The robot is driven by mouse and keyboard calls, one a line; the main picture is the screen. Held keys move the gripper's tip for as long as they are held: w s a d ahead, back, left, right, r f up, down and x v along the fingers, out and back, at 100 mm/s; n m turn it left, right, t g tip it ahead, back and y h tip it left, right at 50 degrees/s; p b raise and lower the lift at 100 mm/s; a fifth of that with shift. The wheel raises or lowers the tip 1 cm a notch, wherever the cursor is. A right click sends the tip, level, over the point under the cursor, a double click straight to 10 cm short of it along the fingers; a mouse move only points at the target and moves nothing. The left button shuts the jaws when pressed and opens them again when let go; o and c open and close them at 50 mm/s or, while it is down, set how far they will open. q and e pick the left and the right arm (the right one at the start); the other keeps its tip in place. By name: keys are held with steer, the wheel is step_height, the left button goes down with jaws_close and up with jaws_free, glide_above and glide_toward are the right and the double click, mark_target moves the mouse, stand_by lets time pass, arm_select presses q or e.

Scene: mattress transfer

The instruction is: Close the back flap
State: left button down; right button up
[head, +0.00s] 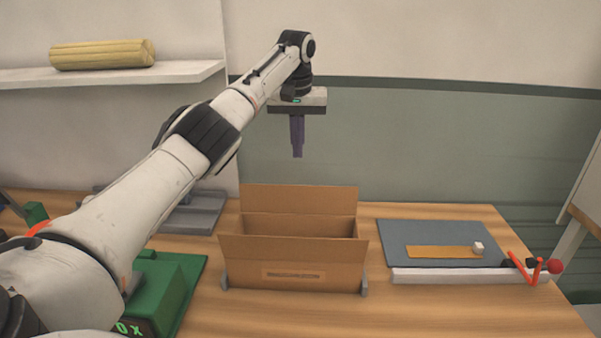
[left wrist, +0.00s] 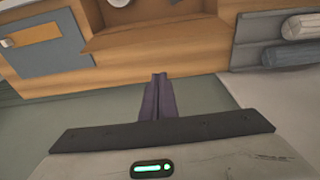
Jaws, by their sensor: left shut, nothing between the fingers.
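An open cardboard box (head: 292,274) stands on the table in the head view. Its back flap (head: 298,198) is raised along the far edge, and its front flap (head: 292,248) slopes along the near side. The box opening shows between them. My left gripper (head: 297,154) is shut and empty, pointing down in the air above and behind the back flap, apart from it. In the left wrist view its fingers (left wrist: 158,78) are together, with brown cardboard (left wrist: 150,35) beyond them. My right gripper is in neither view.
A grey mat (head: 395,235) with an orange strip (head: 440,252) and a small white cube (head: 478,248) lies right of the box. A green device (head: 175,285) and a grey tray (head: 195,215) are to the left. The wall is behind the table.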

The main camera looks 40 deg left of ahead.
arm_select(q)
glide_above(298, 200)
steer(key=w+a, duration=0.4)
step_height(298, 200, down, 8)
steer(key=s+d, duration=0.1)
steer(key=s+d+r+p, duration=0.1)
steer(key=shift+s+d+r, duration=0.15)
steer(key=shift+s+d, duration=0.05)
steer(key=shift+s, duration=0.2)
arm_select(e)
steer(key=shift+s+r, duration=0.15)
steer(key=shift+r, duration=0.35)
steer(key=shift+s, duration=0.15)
